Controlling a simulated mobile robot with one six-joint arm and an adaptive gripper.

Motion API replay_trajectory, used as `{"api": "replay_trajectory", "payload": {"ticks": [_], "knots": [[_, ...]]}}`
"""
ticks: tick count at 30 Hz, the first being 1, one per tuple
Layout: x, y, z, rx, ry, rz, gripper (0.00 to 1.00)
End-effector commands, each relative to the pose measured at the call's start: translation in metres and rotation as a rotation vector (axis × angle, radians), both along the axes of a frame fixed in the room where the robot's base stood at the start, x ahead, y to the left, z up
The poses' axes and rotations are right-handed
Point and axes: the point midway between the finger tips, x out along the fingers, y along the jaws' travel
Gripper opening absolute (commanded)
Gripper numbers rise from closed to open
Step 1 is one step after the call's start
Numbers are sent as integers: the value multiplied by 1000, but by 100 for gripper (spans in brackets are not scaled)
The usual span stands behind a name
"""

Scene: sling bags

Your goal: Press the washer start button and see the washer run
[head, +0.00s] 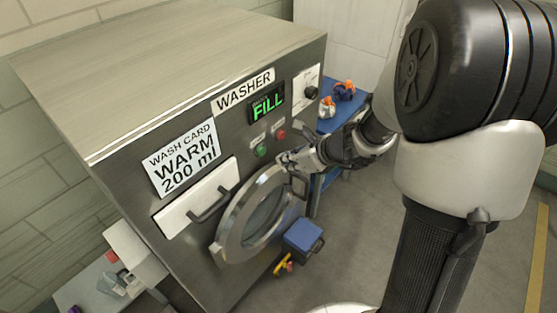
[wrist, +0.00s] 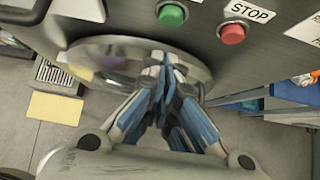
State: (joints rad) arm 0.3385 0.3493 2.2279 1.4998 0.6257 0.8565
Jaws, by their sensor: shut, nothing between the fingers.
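The washer (head: 215,140) is a steel cabinet with a green-lit display (head: 267,104) that reads FILL. The green button (head: 261,150) is on its front panel, left of the red button (head: 281,134); the wrist view shows the green button (wrist: 172,16) and the red button (wrist: 232,33) under a STOP label. My gripper (head: 284,160) is shut and empty, with its tips near the upper part of the round door (head: 262,215). In the wrist view, my gripper (wrist: 163,62) is below the green button, apart from it. Whether its tips touch the door, I cannot tell.
A wash card (head: 182,160) reads WARM 200 ml, above a white drawer (head: 195,198) with a handle. A dark knob (head: 311,92) is at the panel's right. A blue shelf (head: 325,125) holds orange-topped items. A blue box (head: 303,236) sits below right.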

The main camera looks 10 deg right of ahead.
Motion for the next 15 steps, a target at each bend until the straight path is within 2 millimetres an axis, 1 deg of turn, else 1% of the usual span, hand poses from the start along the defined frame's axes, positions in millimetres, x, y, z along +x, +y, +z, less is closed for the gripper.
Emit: {"api": "replay_trajectory", "payload": {"ticks": [1,6,10,15], "knots": [[-7,-7,17,-1,-6,-4,0],[-28,-22,40,-1,-2,-4,0],[-39,-30,51,-2,-1,-4,0],[-45,-34,57,-1,0,-2,0]]}}
